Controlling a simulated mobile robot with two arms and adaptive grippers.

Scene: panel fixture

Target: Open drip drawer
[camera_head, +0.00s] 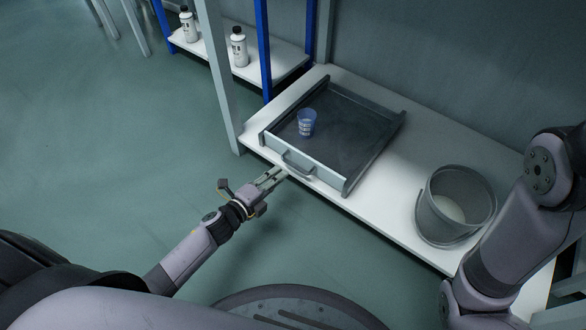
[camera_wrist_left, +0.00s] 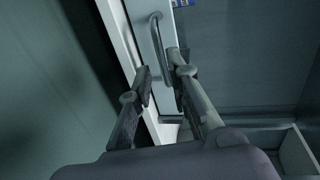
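The drip drawer (camera_head: 345,125) is a dark, shallow tray with a pale front panel, resting on a white shelf. Its grey bar handle (camera_head: 297,166) is on the front panel and also shows in the left wrist view (camera_wrist_left: 157,40). My left gripper (camera_head: 279,172) is just in front of the handle, at its left end in the head view. In the left wrist view its fingers (camera_wrist_left: 161,66) are apart, with the lower end of the handle between or just beyond the tips; contact cannot be told. My right arm shows at the right, but its gripper is out of view.
A blue cup (camera_head: 307,122) stands in the drawer. A grey bucket (camera_head: 456,207) with pale contents stands on the white shelf (camera_head: 385,205) to the right. Two white bottles (camera_head: 239,47) stand on a rack behind. A grey post (camera_head: 220,80) rises left of the drawer.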

